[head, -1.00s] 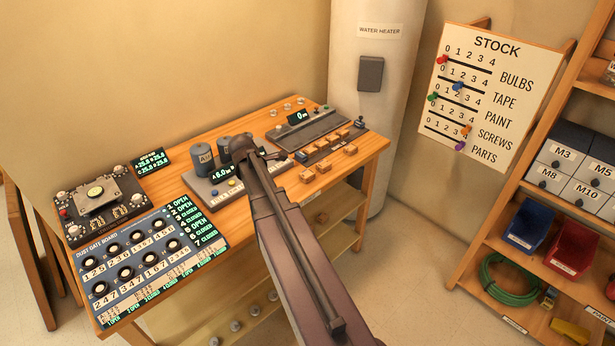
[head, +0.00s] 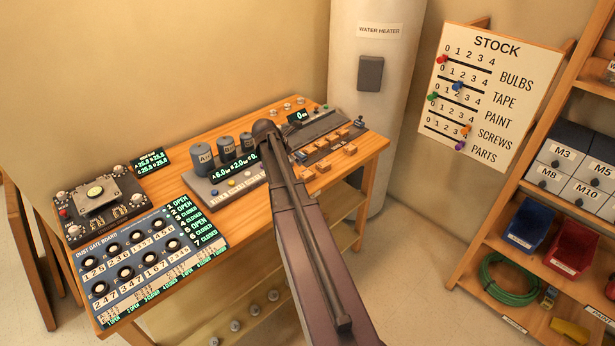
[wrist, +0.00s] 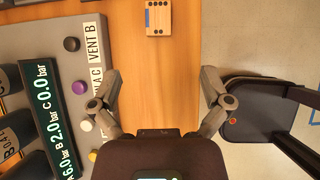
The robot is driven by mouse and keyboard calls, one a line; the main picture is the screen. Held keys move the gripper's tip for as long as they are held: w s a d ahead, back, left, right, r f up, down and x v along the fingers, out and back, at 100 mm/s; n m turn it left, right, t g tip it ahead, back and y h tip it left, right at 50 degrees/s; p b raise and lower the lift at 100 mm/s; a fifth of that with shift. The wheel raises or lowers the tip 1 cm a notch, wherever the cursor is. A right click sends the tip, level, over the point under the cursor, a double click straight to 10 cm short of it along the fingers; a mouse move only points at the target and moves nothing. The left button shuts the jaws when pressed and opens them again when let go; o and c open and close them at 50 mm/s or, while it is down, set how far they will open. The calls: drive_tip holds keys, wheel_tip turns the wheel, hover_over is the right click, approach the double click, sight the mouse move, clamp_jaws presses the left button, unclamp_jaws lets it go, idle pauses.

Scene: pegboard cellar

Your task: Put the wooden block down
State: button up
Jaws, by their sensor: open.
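In the wrist view a small wooden block (wrist: 159,18) with a blue patch and dark dots lies on the wooden bench top (wrist: 150,60), at the top edge of the picture. My gripper (wrist: 160,78) is open and empty; its two fingers stand wide apart over the bench, and the block is beyond their tips. In the head view my arm hides the gripper. Several wooden blocks (head: 350,149) sit on and around a dark rack at the bench's right end. I cannot tell which of them is the one in the wrist view.
Left of the gripper stands a grey pressure panel (wrist: 72,25) with coloured buttons and dark canisters (head: 202,157). A dust gate board (head: 130,262) and a dark device (head: 98,205) fill the bench's left. A water heater (head: 375,110) stands behind its right end.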

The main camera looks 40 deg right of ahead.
drive_tip(key=shift+f, duration=0.15)
drive_tip(key=b, duration=0.6)
approach(307, 173)
drive_tip(key=x, duration=0.3)
drive_tip(key=shift+f, duration=0.4)
drive_tip(key=shift+d+f+b, duration=0.45)
drive_tip(key=shift+f+b, duration=0.05)
drive_tip(key=shift+b, duration=0.1)
drive_tip(key=shift+b+x, duration=2.15)
drive_tip(key=shift+x, duration=0.45)
drive_tip(key=shift+r, duration=0.1)
drive_tip(key=c, duration=1.2)
drive_tip(key=shift+r, duration=0.15)
